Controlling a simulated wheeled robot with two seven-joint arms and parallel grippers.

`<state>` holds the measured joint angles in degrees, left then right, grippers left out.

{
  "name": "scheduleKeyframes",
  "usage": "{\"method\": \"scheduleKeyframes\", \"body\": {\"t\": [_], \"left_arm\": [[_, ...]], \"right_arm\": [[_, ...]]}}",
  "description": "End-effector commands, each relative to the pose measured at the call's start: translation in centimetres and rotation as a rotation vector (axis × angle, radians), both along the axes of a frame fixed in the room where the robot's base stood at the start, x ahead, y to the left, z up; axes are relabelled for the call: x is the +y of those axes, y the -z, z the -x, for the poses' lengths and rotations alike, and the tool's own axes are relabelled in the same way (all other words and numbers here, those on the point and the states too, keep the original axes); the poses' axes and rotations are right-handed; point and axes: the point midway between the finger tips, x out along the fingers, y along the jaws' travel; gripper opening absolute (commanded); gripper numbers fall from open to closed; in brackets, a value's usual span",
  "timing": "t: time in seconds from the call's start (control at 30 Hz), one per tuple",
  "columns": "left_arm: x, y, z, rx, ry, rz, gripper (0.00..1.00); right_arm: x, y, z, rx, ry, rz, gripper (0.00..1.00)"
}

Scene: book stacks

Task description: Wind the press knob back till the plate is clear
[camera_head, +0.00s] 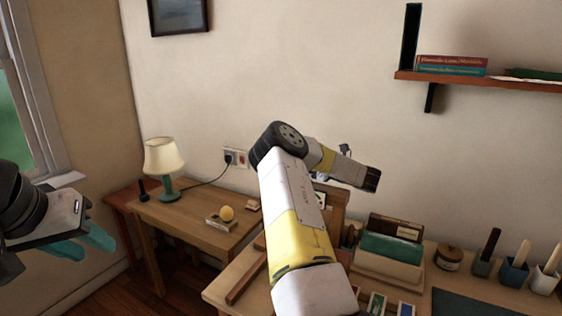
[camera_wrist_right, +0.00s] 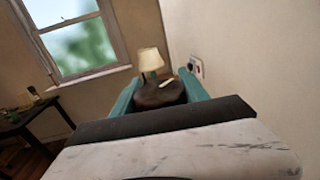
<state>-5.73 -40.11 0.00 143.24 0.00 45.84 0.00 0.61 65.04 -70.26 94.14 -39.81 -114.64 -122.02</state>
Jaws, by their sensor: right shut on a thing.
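The dark brown round knob (camera_wrist_right: 158,94) shows in the right wrist view, between the two teal fingers of my right gripper (camera_wrist_right: 161,89), which is shut on it. In the head view my right arm stands in front of the press, so the knob and the right fingers cannot be made out there. Wooden parts (camera_head: 337,200), perhaps of the press, show just behind the arm. The plate is hidden, so its gap cannot be told. My left gripper (camera_head: 88,243) is at the left edge of the head view, open and empty, with its teal fingers apart.
The workbench (camera_head: 226,293) carries a box with green and brown books (camera_head: 390,248), a jar (camera_head: 449,257) and several tool pots (camera_head: 514,272). A shelf (camera_head: 480,82) is on the wall.

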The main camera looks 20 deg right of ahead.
Motion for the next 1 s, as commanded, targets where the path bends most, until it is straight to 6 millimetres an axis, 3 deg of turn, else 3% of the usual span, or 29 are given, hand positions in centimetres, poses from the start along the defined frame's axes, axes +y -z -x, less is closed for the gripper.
{"method": "scheduleKeyframes", "body": {"t": [0.5, 1.0], "left_arm": [[0.0, 0.0, 0.0, 0.0, 0.0, 0.0, 0.36], [0.0, 0.0, 0.0, 0.0, 0.0, 0.0, 0.36]], "right_arm": [[0.6, 0.5, 1.1, 0.007, -0.466, 0.003, 0.12], [1.1, 0.8, 1.6, 0.014, -0.708, 0.0, 0.12]]}}
